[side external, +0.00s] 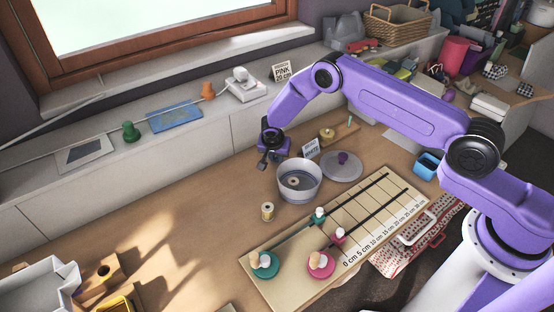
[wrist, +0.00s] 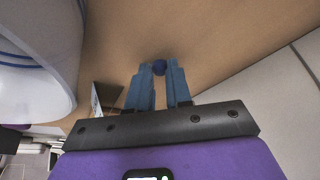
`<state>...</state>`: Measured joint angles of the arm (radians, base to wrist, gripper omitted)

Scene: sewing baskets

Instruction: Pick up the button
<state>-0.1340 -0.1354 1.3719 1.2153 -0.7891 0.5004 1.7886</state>
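A small dark blue round button (wrist: 159,68) shows in the wrist view between the tips of my gripper's two blue-grey fingers. My gripper (wrist: 159,72) has its fingers close together, and the button fills the narrow gap between them. In the side external view my gripper (side external: 267,163) points down low over the table, behind and left of the grey round pot. The button is too small to make out in that view. How far the fingertips are above the table cannot be told.
The grey round pot (side external: 299,188) stands close to my gripper, and a pale round wall fills the wrist view's left side. A white label card (side external: 311,149) stands beside my gripper. A wooden spool (side external: 267,211) and a ruled board (side external: 300,262) lie in front. The wall is close behind.

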